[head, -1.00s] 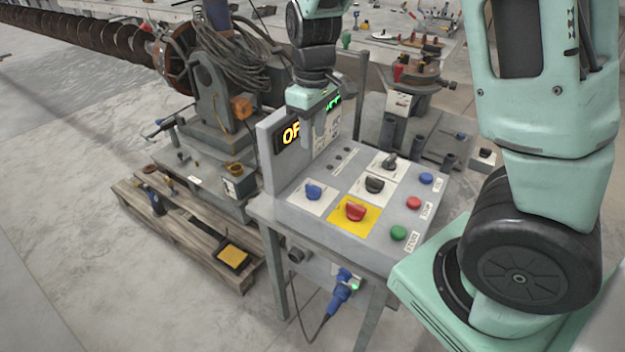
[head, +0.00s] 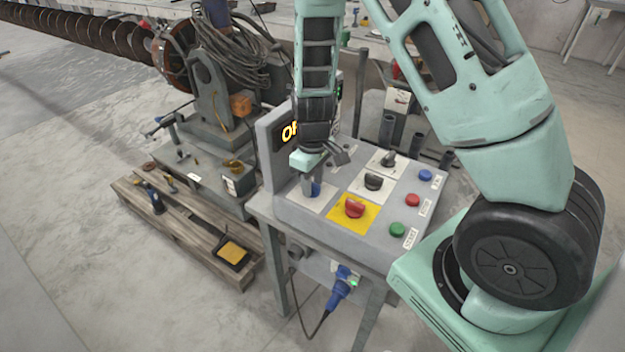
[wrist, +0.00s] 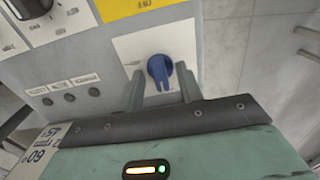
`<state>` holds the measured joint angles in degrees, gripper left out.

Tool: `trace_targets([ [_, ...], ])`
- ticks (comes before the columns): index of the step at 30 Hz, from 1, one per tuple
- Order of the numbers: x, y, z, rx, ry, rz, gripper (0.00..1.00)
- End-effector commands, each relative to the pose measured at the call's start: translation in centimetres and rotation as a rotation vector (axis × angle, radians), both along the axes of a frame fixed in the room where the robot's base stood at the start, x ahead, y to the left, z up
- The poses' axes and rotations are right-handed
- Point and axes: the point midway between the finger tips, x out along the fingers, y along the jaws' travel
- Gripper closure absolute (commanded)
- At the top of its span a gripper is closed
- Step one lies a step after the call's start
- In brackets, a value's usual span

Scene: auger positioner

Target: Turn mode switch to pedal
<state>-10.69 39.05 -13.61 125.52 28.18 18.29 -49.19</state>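A blue rotary knob (head: 316,189) on a white plate sits at the left of the grey control panel, partly hidden by my gripper (head: 310,186). Its label is not legible, so I cannot confirm that it is the mode switch. In the wrist view the blue knob (wrist: 160,70) stands between the two fingers of my gripper (wrist: 159,74). The fingers are apart, one on each side of the knob, with gaps visible. The knob's pointer ridge runs roughly up and down in that view.
A red knob (head: 354,207) on a yellow plate is close by, with black selectors (head: 374,182) behind it. Blue, red and green buttons (head: 397,229) line the right side. An upright display (head: 289,132) with orange letters stands left of my gripper. A pallet (head: 200,235) lies left.

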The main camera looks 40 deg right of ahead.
Motion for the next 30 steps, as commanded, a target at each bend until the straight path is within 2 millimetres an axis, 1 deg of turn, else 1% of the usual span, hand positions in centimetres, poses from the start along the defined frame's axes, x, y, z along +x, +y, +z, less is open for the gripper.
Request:
trace_targets([
  [5, 0.01, 0.02, 0.01, 0.000, 0.000, 0.000, 0.64],
  [8, 0.01, 0.02, 0.02, 0.000, 0.000, 0.000, 0.89],
  [9, 0.01, 0.02, 0.02, 0.000, 0.000, 0.000, 1.00],
  [20, 0.02, 0.02, 0.07, 0.000, 0.000, -0.026, 1.00],
  [25, 0.03, 0.02, 0.11, 0.000, 0.000, -0.099, 1.00],
  [30, 0.05, 0.04, 0.15, 0.000, 0.000, -0.225, 1.00],
])
